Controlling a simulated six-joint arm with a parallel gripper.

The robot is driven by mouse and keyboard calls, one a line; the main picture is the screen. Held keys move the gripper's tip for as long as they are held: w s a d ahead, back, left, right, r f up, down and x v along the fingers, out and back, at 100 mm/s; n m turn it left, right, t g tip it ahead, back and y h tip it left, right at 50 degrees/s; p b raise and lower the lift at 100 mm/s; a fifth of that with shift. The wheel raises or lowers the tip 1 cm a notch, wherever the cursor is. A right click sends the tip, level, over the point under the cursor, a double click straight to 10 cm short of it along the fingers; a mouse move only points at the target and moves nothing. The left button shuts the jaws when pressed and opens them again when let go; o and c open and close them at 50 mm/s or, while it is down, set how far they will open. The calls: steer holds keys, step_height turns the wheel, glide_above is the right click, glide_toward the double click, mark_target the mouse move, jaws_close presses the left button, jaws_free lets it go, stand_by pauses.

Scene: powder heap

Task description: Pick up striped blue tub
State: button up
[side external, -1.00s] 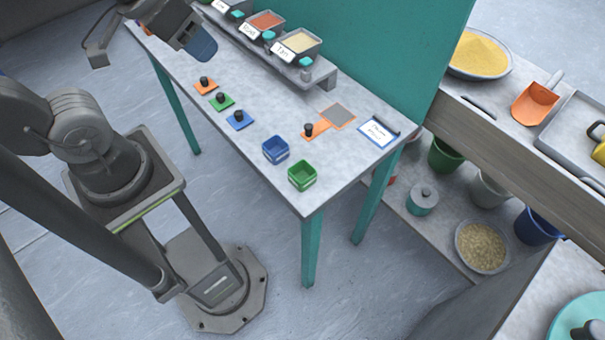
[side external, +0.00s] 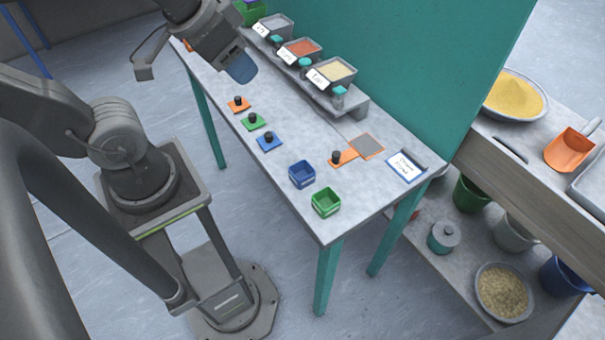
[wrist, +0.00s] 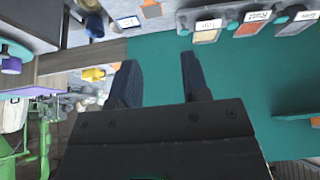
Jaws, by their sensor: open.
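The blue tub (side external: 302,175) is a small square open-topped tub standing upright on the grey table, left of a green tub (side external: 326,202) in the side view. Its stripes are too small to make out. My gripper (side external: 241,68) is above the table's far-left part, up and left of the blue tub and well apart from it. In the wrist view my gripper (wrist: 157,80) shows two dark blue fingers spread apart with nothing between them. I cannot make out the blue tub in the wrist view.
Orange, green and blue pads with black knobs (side external: 268,141) lie left of the tubs. Labelled trays of powder (side external: 335,69) stand on a raised shelf by the teal panel (side external: 440,70). A framed card (side external: 405,166) lies at the table's right end. Bare table surrounds the tubs.

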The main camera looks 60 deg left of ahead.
stand_by(0.5)
steer(key=o, duration=0.7)
steer(key=m+g, duration=0.6)
steer(key=m, duration=1.2)
glide_above(302, 171)
steer(key=s+d, duration=0.2)
step_height(302, 171, down, 15)
step_height(302, 171, down, 8)
steer(key=shift+w+r, duration=0.1)
steer(key=shift+w, duration=0.05)
steer(key=shift+w+f, duration=0.2)
steer(key=shift+f, duration=2.75)
